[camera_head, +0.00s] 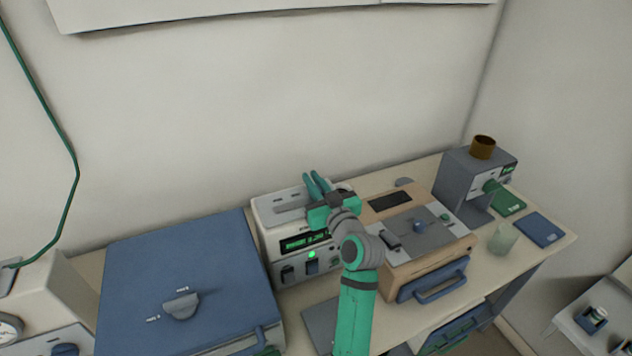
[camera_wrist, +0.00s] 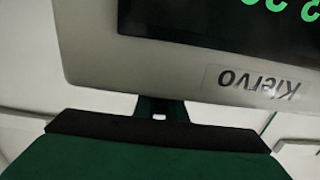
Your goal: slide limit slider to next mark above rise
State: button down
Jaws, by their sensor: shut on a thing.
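A white controller box (camera_head: 268,212) with a black display (camera_head: 305,242) and a lit green lamp stands against the wall. A grey strip (camera_head: 292,208) runs along its top. My gripper (camera_head: 314,178) is at the right part of the box top, its teal fingers close together. In the wrist view the dark fingers (camera_wrist: 162,108) meet the edge of the box (camera_wrist: 90,60), beside its Klervo label. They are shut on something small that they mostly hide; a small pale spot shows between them. I cannot make out the limit slider or its marks, and the display text is too small to read.
A blue-lidded furnace (camera_head: 190,255) stands left of the box. A tan furnace (camera_head: 420,265) with a blue handle stands close on the right. Further right are a grey device (camera_head: 460,185), a pale cup (camera_head: 503,238) and a blue pad (camera_head: 540,229). The wall is close behind.

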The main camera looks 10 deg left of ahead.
jog(key=shift+w+d, duration=0.1)
jog(key=shift+d, duration=0.15)
jog(key=c, duration=1.8)
grip_release()
jog(key=v, duration=1)
jog(key=shift+s, duration=0.35)
jog(key=shift+w+d, duration=0.1)
jog(key=shift+d, duration=0.05)
